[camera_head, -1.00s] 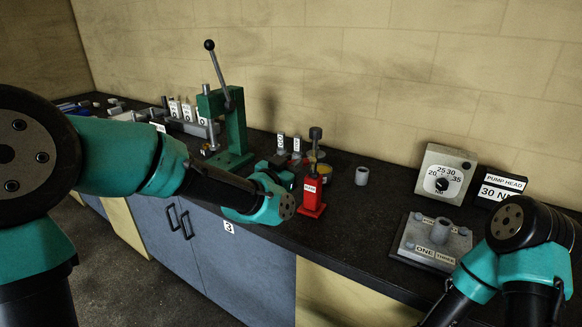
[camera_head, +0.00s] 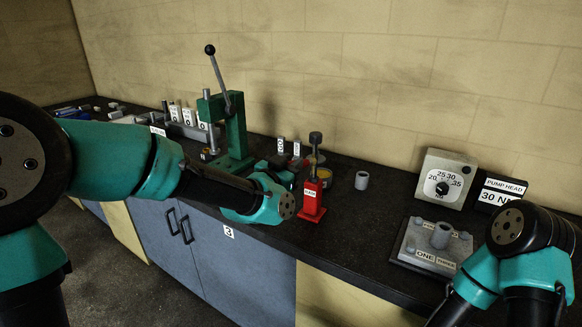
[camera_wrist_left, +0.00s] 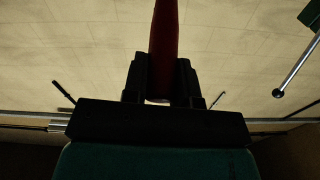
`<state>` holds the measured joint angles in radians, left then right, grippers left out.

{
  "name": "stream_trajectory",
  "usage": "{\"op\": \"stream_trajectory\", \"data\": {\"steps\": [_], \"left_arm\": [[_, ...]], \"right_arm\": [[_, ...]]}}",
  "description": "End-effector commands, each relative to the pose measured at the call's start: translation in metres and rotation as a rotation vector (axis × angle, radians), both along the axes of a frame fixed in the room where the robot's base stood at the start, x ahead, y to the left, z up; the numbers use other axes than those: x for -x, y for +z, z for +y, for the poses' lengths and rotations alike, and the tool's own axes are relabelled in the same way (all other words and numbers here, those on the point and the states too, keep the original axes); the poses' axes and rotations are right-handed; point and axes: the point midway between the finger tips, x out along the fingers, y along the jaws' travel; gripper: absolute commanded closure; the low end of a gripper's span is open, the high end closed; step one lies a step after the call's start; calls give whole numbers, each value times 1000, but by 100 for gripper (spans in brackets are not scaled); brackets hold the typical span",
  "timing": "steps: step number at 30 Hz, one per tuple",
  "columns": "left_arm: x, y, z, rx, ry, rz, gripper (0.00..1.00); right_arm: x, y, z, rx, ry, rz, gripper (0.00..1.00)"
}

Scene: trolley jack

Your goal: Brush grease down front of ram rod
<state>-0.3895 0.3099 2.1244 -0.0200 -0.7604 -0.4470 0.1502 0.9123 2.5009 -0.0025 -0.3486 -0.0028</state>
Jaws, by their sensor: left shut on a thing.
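My left gripper (camera_head: 284,170) is partly hidden behind my green wrist, beside the red stand (camera_head: 311,201) that bears a small white label. In the left wrist view my left gripper (camera_wrist_left: 160,85) is shut on a dark red handle (camera_wrist_left: 163,40), which runs up out of the frame; its far end is not seen. A grey rod with a dark top (camera_head: 315,148) rises upright above the red stand. Whether the held tool touches the rod cannot be told. My right gripper is out of view; only its arm shows at the lower right.
A green lever press (camera_head: 237,135) stands left of the red stand. A grey ring (camera_head: 361,181) stands to the right. Open black bench top (camera_head: 370,215) lies between.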

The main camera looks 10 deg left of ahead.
Motion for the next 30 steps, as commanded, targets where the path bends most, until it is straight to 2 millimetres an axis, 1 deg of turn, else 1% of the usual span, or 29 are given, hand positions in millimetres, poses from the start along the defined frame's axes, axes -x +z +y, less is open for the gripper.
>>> {"op": "stream_trajectory", "data": {"steps": [8,24,30], "left_arm": [[0,9,0,0,0,-1,98],[0,10,0,0,0,-1,98],[0,14,0,1,0,-2,98]], "right_arm": [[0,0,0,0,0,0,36],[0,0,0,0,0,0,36],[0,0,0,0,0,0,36]]}}
